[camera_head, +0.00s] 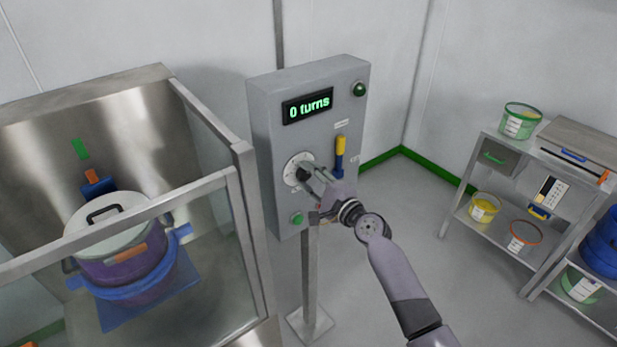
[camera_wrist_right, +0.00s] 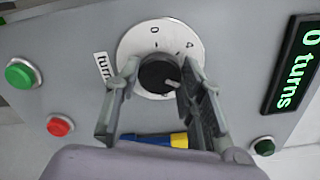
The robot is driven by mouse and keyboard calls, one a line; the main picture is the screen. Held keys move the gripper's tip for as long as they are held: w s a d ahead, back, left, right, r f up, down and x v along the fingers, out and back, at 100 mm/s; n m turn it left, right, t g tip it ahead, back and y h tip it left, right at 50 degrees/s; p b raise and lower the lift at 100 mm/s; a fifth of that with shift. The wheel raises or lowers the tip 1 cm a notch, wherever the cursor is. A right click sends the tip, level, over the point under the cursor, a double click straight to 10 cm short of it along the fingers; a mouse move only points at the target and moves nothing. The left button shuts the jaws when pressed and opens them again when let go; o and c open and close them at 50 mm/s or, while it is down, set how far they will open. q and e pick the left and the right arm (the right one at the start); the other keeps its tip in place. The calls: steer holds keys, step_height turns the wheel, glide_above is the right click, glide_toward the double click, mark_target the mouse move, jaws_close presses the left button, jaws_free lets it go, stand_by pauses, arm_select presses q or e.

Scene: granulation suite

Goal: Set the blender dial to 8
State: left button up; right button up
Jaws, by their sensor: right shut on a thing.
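The blender dial is a black knob (camera_wrist_right: 157,74) on a round white plate (camera_wrist_right: 128,47) with markings, on the front of a grey control box (camera_head: 262,110). In the head view the plate (camera_head: 290,172) is partly covered by my right gripper (camera_head: 304,174). In the right wrist view the right gripper (camera_wrist_right: 155,88) has its two fingers on either side of the black knob, shut on it. The display (camera_head: 308,106) reads "0 turns" in green, and it also shows in the right wrist view (camera_wrist_right: 293,65). My left gripper is not in view.
The box carries a yellow and blue lever (camera_head: 340,152), green buttons (camera_head: 359,89) and a red button (camera_wrist_right: 60,126). A blender drum (camera_head: 122,262) stands behind a clear guard (camera_head: 190,240) at left. A shelf cart (camera_head: 470,212) with tubs stands at right. Floor between is clear.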

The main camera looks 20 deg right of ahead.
steer(key=o, duration=1.1)
steer(key=shift+o, duration=0.2)
steer(key=v, duration=1.2)
